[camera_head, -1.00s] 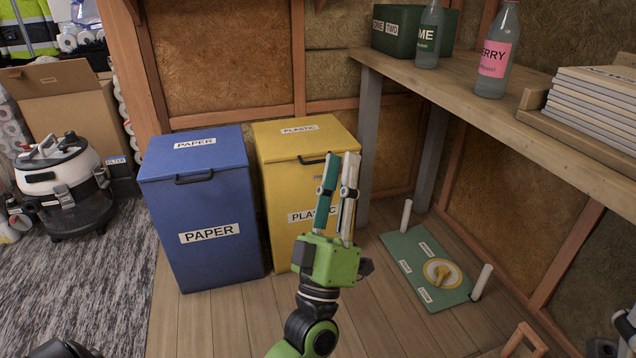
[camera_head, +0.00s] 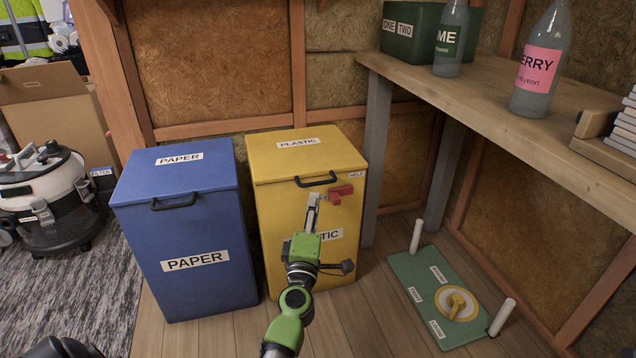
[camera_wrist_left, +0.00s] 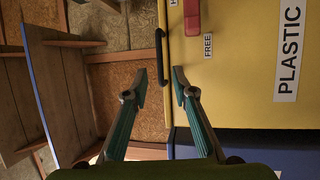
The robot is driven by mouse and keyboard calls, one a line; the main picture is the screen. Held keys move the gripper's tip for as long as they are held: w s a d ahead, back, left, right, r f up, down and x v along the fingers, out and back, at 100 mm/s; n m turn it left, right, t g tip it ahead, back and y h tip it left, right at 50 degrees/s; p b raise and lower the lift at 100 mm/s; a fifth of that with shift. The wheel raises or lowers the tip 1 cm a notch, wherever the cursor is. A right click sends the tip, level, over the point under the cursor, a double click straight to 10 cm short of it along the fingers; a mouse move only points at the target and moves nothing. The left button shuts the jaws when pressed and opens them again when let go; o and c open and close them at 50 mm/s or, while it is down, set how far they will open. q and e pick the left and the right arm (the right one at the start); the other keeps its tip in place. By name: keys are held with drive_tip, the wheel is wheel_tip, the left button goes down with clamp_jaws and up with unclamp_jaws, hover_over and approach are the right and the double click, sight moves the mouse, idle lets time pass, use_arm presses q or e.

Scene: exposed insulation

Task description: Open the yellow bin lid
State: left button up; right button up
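The yellow bin (camera_head: 280,215), labelled PLASTIC, stands with its lid (camera_head: 308,152) down. A black handle (camera_head: 316,180) is at the lid's front edge and also shows in the wrist view (camera_wrist_left: 160,55). A red latch (camera_head: 343,192) is on the bin's front below the handle, beside a HELD label; the wrist view shows part of it (camera_wrist_left: 192,15) near a FREE label (camera_wrist_left: 208,45). I cannot tell its setting. My left gripper (camera_head: 313,198) is in front of the bin, just below the handle. In the wrist view (camera_wrist_left: 158,80) its fingers are apart and empty, with the handle beyond them.
A blue PAPER bin (camera_head: 185,235) stands close on the left. A wooden workbench (camera_head: 480,105) with bottles is on the right. A green board (camera_head: 440,290) with white posts and a yellow dial lies on the floor at right.

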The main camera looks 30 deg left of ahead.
sight(318, 183)
use_arm(q)
drive_tip(key=b+x, duration=0.1)
drive_tip(key=x, duration=0.8)
clamp_jaws()
